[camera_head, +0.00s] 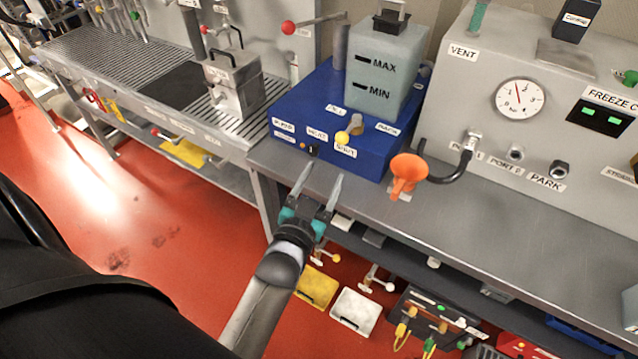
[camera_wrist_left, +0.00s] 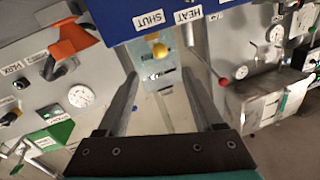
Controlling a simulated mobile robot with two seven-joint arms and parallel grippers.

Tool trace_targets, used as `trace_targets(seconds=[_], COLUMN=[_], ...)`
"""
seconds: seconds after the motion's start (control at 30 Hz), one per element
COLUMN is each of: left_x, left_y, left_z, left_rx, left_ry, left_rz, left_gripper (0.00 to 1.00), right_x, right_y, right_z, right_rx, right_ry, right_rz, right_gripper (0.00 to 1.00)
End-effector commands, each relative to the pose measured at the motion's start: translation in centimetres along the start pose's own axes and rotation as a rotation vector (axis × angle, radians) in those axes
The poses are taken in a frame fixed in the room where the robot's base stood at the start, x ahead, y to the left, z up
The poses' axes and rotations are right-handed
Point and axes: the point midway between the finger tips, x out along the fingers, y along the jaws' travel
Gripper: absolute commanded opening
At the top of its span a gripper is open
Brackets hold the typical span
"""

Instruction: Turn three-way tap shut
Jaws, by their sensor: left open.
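The three-way tap (camera_head: 355,125) is on top of the blue box, below the tank marked MAX and MIN. Its yellow knob (camera_head: 342,137) points toward the front edge, close to the label that reads SHUT in the left wrist view (camera_wrist_left: 148,18); the HEAT label (camera_head: 317,133) is to the left. My left gripper (camera_head: 324,168) is open and empty, in front of the blue box and short of the knob. In the left wrist view the yellow knob (camera_wrist_left: 160,51) shows beyond and between the open fingers. My right gripper is not in view.
The blue box (camera_head: 300,110) stands on a grey bench. A red-balled lever (camera_head: 289,27) is at the back left.

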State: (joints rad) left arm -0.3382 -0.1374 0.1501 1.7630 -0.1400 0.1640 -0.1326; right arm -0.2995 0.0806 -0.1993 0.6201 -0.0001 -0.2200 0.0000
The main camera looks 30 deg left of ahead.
Motion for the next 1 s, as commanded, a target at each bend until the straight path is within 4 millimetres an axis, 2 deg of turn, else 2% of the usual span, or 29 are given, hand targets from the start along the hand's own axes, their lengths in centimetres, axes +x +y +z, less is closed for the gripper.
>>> trace_targets(seconds=[0.1, 0.23, 0.8, 0.87, 0.93, 1.0], left_x=[-1.3, -1.9, -2.0, -2.1, -2.2, -2.7], left_y=[0.0, 0.0, 0.1, 0.3, 1.1, 2.4], left_z=[0.0, 0.0, 0.1, 0.6, 2.3, 5.4], left_rx=[0.0, 0.0, 0.0, -0.002, -0.007, -0.016], left_ry=[0.0, 0.0, -0.001, -0.012, -0.045, -0.108], left_rz=[0.001, 0.001, 0.001, 0.007, 0.025, 0.057], left_gripper=[0.68, 0.68, 0.68, 0.68, 0.68, 0.68], right_x=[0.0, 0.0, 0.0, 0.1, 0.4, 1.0], right_y=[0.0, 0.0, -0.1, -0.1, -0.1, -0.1], right_z=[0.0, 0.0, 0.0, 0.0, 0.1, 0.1], right_rx=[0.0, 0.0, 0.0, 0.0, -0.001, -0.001], right_ry=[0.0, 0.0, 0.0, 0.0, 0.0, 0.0], right_rz=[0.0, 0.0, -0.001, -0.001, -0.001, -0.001], right_gripper=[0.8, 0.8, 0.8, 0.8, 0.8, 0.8])
